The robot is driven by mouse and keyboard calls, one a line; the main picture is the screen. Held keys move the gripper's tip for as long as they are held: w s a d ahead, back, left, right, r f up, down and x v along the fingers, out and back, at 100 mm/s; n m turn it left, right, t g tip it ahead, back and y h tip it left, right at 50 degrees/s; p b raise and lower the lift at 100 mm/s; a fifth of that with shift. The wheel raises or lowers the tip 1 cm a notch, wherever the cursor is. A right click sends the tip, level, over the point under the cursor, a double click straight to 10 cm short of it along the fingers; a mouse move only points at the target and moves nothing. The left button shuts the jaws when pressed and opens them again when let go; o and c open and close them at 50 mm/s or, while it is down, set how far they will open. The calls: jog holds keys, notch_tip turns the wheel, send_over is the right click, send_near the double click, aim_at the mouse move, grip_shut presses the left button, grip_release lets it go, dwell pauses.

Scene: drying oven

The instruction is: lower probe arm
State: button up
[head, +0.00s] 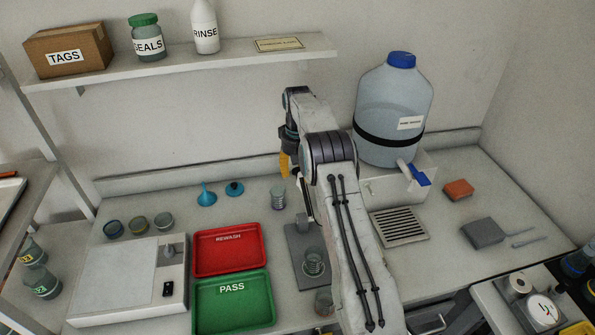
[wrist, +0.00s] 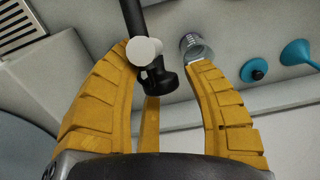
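A stand with a grey base plate (head: 296,240) is on the bench, partly hidden behind my arm. A clear beaker (head: 313,263) is on the plate. In the wrist view a black rod with a pale round knob (wrist: 143,50) and a black end piece appears to be the probe arm. A gap shows on the right.
A ribbed glass jar (head: 278,194) stands behind the plate, near a blue funnel (head: 207,194) and a blue stopper (head: 235,188). Red (head: 226,269) and green (head: 234,322) trays are left of the plate. A large water bottle (head: 393,105) stands to the right.

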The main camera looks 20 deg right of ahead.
grip_shut()
